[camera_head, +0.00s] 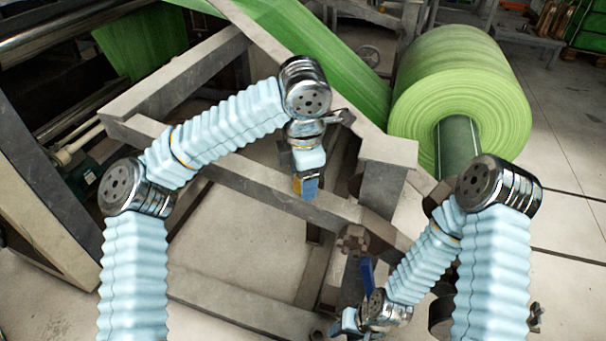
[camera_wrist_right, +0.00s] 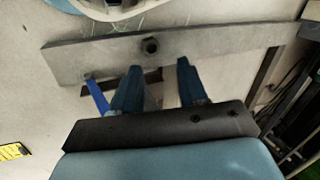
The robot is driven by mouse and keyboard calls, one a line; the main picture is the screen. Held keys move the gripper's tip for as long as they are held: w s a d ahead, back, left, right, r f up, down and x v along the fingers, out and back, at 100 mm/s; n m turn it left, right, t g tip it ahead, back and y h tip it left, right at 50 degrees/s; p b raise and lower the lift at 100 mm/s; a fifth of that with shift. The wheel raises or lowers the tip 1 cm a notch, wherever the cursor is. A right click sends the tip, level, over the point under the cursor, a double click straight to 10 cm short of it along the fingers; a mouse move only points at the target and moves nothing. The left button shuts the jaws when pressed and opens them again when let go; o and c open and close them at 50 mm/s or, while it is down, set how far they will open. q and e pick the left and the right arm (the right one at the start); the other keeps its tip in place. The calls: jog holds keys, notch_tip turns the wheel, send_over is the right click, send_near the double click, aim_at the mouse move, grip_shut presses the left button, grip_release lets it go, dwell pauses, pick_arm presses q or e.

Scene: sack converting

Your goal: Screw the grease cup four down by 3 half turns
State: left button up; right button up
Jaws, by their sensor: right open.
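A small dark round fitting (camera_wrist_right: 150,46) sits on a grey beam in the right wrist view, ahead of my right gripper; I cannot tell whether it is grease cup four. A brownish knobbed fitting (camera_head: 352,239) shows on the frame in the head view. My right gripper (camera_wrist_right: 158,84) has its two blue fingers apart with nothing between them, short of the beam. In the head view my right gripper (camera_head: 366,275) is low in the centre, partly hidden by its wrist. My left gripper (camera_head: 307,186) points down over the frame; its finger gap cannot be made out.
A large green roll (camera_head: 462,95) stands at the upper right, with green web (camera_head: 320,55) running to it. Grey frame beams (camera_head: 255,180) cross the middle. A grey beam (camera_wrist_right: 215,40) crosses the wrist view. Pale floor (camera_head: 225,240) shows between the beams.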

pick_arm(q)
jog(key=shift+r+n, duration=0.1)
jog(key=shift+n, duration=0.4)
